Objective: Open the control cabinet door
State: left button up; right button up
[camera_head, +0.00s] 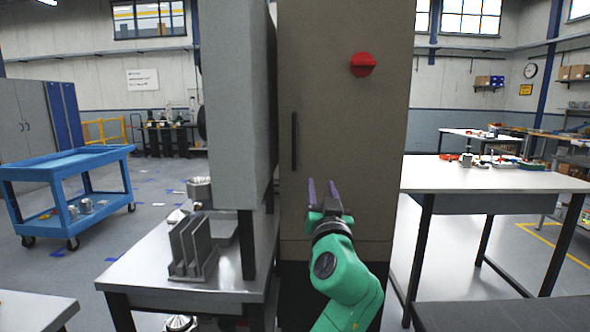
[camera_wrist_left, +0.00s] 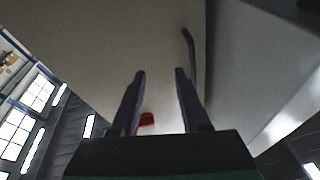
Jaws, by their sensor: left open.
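The control cabinet (camera_head: 345,120) stands upright in the middle of the head view, with its brown-grey door shut. A dark vertical handle (camera_head: 294,141) is on the door's left side, and a red knob (camera_head: 362,65) is at the upper right. My left gripper (camera_head: 322,182) is in front of the door, below and to the right of the handle, open and empty. In the left wrist view the handle (camera_wrist_left: 190,55) lies beyond the right fingertip, apart from it, and the red knob (camera_wrist_left: 147,119) shows between the fingers. My right gripper is not in view.
A grey machine housing (camera_head: 238,100) stands close to the cabinet's left side, above a metal table (camera_head: 140,265) with a finned part (camera_head: 192,247). A white-topped table (camera_head: 480,178) is to the right. A blue cart (camera_head: 70,165) stands at the far left.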

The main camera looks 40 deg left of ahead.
aim_at(294, 136)
pick_arm(q)
jog(key=s+r+n+g+y, duration=0.1)
jog(key=s+r+n+y, duration=0.2)
jog(key=s+r, duration=0.2)
jog(key=p+x, duration=0.2)
jog(key=x, duration=0.5)
jog(key=p+x, duration=0.3)
jog(key=x, duration=0.5)
jog(key=shift+s+a+f, duration=0.15)
jog(key=shift+a, duration=0.2)
grip_shut()
pick_arm(e)
notch_tip(294, 136, up, 4)
jog(key=shift+r, duration=0.2)
